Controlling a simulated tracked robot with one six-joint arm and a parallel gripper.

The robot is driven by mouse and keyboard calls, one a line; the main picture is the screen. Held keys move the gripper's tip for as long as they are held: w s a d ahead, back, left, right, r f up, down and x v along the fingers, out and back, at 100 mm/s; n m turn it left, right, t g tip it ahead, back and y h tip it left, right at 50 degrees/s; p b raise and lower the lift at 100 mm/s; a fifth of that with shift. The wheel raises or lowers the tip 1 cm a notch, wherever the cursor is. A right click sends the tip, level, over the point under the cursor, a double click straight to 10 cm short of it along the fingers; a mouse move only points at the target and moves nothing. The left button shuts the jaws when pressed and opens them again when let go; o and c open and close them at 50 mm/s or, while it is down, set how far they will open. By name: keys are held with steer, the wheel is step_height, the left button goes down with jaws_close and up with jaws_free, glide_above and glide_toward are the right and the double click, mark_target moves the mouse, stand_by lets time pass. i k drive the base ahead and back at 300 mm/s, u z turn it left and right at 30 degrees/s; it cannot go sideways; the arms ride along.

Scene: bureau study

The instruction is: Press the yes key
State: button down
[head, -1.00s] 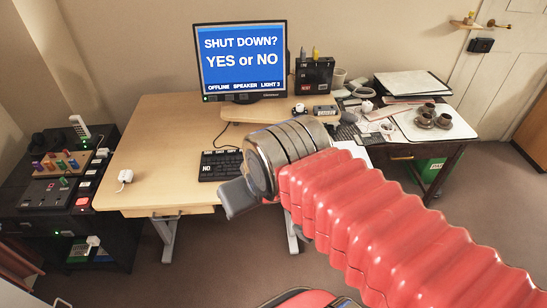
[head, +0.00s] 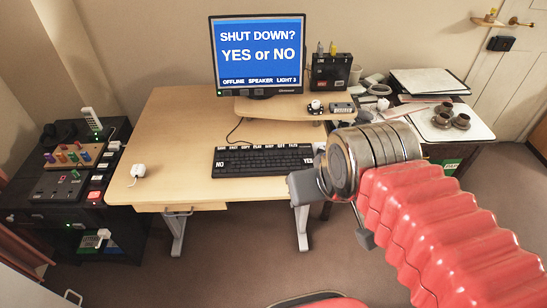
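The black keyboard (head: 262,162) lies on the pale wooden desk. Its YES key (head: 308,161) is at the right end, near my gripper, and its NO key (head: 220,164) is at the left end. The monitor (head: 258,55) behind it reads "SHUT DOWN? My gripper (head: 330,210) is at the end of the red sleeved arm, in front of and right of the keyboard, apart from the YES key in the picture. Grey parts show at its left and below, but I cannot tell how far the fingers are spread.
A white plug-like object (head: 138,171) sits on the desk's left. A raised shelf (head: 270,108) stands behind the keyboard. A side table with brown cups (head: 461,121) is at the right. A black control cabinet (head: 60,210) stands at the left.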

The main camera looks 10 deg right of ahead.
mark_target(305, 161)
steer(key=u, duration=0.05)
steer(key=i, duration=1)
steer(key=z, duration=0.05)
